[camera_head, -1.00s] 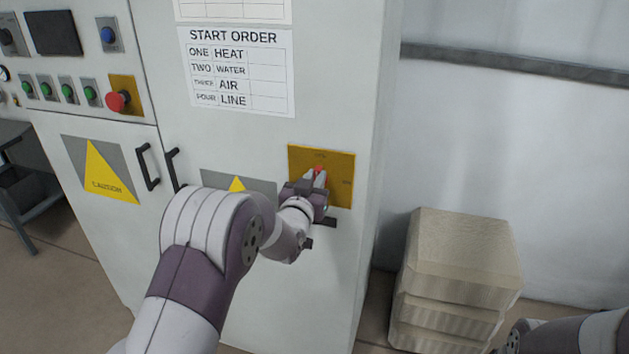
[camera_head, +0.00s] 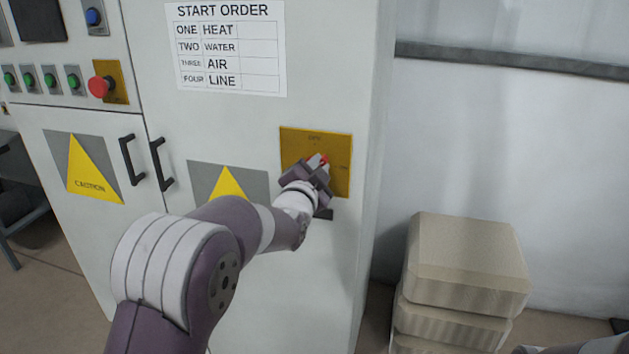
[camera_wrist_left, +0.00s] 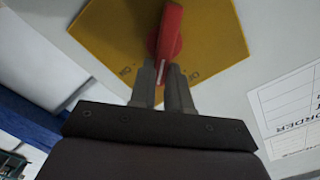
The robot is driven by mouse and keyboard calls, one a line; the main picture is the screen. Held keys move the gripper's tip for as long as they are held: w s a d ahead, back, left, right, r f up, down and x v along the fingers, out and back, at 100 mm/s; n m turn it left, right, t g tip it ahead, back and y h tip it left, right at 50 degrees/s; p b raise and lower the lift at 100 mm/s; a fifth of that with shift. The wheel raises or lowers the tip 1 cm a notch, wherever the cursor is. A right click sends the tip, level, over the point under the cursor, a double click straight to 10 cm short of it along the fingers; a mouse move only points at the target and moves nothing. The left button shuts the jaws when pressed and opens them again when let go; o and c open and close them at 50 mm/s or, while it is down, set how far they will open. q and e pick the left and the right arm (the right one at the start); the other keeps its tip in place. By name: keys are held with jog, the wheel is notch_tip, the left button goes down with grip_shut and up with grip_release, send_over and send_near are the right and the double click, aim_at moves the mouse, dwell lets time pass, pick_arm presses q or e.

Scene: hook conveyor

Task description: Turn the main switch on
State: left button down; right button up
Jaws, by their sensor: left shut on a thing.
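The main switch is a red rotary handle (camera_head: 323,160) on a yellow plate (camera_head: 340,180) on the cabinet's right door. My left gripper (camera_head: 317,163) is shut on the red handle and hides most of it in the head view. In the left wrist view the red handle (camera_wrist_left: 169,32) stands between the two fingers (camera_wrist_left: 162,88), against the yellow plate (camera_wrist_left: 215,35). The plate looks turned relative to the gripper there. Small marks on the plate are too blurred to read surely. My right gripper is out of view.
A red mushroom button (camera_head: 100,87) and several green buttons sit on the panel at upper left. Black door handles (camera_head: 131,160) stick out at left. A start order sheet (camera_head: 230,60) hangs above the switch. Stacked beige blocks (camera_head: 468,260) stand at right.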

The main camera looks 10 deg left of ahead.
pick_arm(q)
jog(key=shift+d+f+m+b, duration=0.1)
jog(key=shift+f+m+b, duration=0.2)
jog(key=shift+m+b, duration=0.95)
jog(key=shift+d+f+m+b, duration=0.1)
jog(key=shift+f+m+b, duration=0.25)
jog(key=shift+m+b, duration=0.9)
jog(key=shift+d+f+m+b, duration=0.1)
jog(key=shift+f+m+b, duration=0.4)
jog(key=shift+m, duration=1.2)
jog(key=shift+r, duration=0.25)
jog(key=c, duration=1.1)
grip_release()
jog(key=shift+s+b, duration=0.1)
jog(key=shift+b, duration=0.2)
jog(key=s+b, duration=0.1)
jog(key=s, duration=0.5)
jog(key=s+b, duration=0.1)
jog(key=s, duration=0.5)
jog(key=shift+s+a, duration=0.2)
jog(key=shift+s, duration=0.05)
